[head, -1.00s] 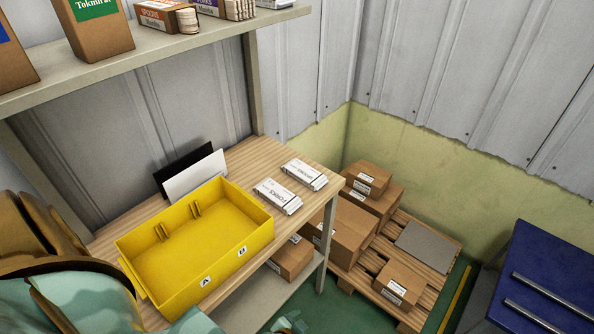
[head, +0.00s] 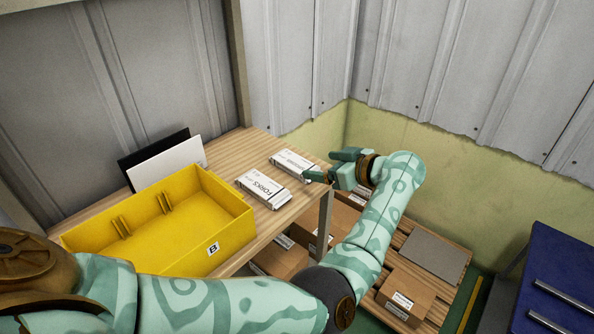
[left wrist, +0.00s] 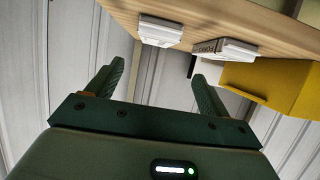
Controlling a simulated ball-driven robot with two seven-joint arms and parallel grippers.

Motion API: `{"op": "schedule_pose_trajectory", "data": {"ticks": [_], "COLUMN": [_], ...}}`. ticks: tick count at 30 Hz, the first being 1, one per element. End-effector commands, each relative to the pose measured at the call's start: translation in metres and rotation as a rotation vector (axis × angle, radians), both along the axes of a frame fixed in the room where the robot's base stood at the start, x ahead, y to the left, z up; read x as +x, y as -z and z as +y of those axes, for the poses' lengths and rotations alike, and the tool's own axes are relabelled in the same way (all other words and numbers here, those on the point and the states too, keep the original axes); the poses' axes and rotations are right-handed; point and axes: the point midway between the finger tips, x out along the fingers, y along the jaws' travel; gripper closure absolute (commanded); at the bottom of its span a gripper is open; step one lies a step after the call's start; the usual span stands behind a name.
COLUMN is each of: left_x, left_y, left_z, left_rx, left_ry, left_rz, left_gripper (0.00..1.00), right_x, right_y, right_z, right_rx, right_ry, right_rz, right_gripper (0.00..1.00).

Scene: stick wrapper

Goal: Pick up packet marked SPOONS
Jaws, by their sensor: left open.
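Two white packets lie on the wooden table top. The nearer one is marked FORKS (head: 262,188). The farther packet (head: 294,164) lies near the table's right edge; its lettering is too small to read surely. In the left wrist view that packet (left wrist: 160,31) is left of the FORKS packet (left wrist: 223,48). My left gripper (head: 324,165) is open and empty at the right end of the farther packet, by the table edge. Both fingers of the left gripper (left wrist: 156,82) show apart, with the farther packet beyond the gap. My right gripper is not in view.
A yellow bin (head: 226,246) stands on the table (head: 232,150) left of the packets. A white panel (head: 170,165) and a black one lean behind it. Cardboard boxes (head: 401,299) sit on a pallet below right. A metal wall (head: 300,60) rises behind.

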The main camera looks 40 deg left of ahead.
Motion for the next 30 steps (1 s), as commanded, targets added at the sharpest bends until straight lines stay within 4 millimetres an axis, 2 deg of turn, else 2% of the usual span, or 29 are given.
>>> {"op": "schedule_pose_trajectory", "data": {"ticks": [1, 6, 11, 17, 21, 29, 30], "left_x": [0.002, 0.005, 0.007, 0.017, 0.018, 0.018, 0.018], "left_y": [0.014, 0.021, 0.024, 0.052, 0.054, 0.051, 0.051], "left_z": [0.011, 0.041, 0.052, 0.074, 0.090, 0.093, 0.093], "left_rx": [-0.002, 0.005, 0.004, 0.008, 0.006, 0.004, 0.004], "left_ry": [-0.003, 0.000, 0.000, 0.000, 0.000, 0.001, 0.001], "left_rz": [0.004, 0.003, 0.000, 0.006, 0.002, -0.001, -0.001], "left_gripper": [0.20, 0.20, 0.20, 0.20, 0.20, 0.20, 0.28], "right_x": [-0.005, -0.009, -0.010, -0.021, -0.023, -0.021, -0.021], "right_y": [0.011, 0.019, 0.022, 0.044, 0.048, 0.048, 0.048], "right_z": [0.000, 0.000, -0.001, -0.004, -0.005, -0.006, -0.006], "right_rx": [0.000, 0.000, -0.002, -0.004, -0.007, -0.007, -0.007], "right_ry": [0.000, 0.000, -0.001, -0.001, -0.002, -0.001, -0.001], "right_rz": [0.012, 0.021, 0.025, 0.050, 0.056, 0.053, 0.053], "right_gripper": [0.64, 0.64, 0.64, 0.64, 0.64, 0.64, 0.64]}}
